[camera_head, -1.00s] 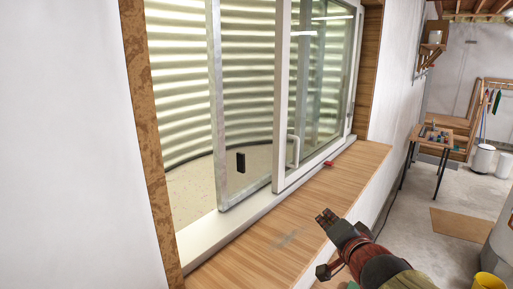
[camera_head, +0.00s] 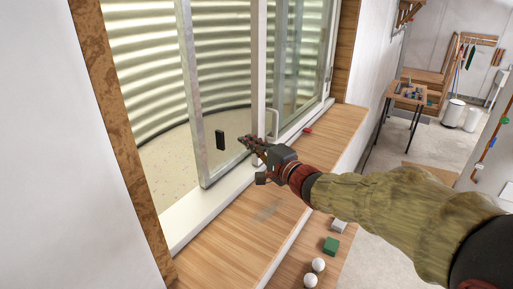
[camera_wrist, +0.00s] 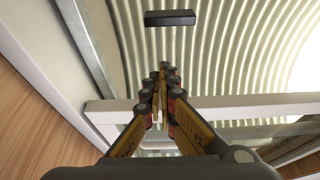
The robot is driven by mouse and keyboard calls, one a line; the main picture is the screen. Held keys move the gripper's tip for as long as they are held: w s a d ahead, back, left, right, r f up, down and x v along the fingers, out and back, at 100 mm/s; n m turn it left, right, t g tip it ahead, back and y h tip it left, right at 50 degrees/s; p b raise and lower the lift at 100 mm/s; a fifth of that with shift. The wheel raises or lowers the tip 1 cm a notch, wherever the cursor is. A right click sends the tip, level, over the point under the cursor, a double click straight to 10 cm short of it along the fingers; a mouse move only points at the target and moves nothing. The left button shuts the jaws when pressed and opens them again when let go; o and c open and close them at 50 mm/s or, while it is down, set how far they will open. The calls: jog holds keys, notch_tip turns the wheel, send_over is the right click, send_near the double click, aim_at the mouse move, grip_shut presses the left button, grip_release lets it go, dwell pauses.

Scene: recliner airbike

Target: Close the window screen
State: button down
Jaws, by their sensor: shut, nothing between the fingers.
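The window has a grey-framed sliding panel (camera_head: 191,95), which appears to be the screen, with a black handle (camera_head: 220,140) beside its frame. A white-framed panel (camera_head: 258,70) with a white handle (camera_head: 273,124) stands to its right. The left part of the opening shows no white frame across it. My gripper (camera_head: 243,143) is shut and empty, its tips just right of the black handle in the head view; I cannot tell whether it touches anything. In the wrist view the black handle (camera_wrist: 170,18) lies beyond the fingertips (camera_wrist: 164,68), and a white bar (camera_wrist: 250,105) crosses behind the fingers.
A wooden sill (camera_head: 235,225) runs below the window, with a small red object (camera_head: 308,130) on it. Below it, a lower wooden surface holds a green block (camera_head: 331,246) and white balls (camera_head: 314,272). A tool table (camera_head: 410,92) stands at the back right. The floor between is open.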

jog(key=x, duration=0.3)
jog(key=shift+s+a+r, duration=0.15)
jog(key=shift+s+a, duration=0.85)
jog(key=shift+s, duration=0.2)
jog(key=shift+s+a, duration=0.25)
jog(key=shift+a, duration=0.05)
jog(key=shift+s, duration=0.15)
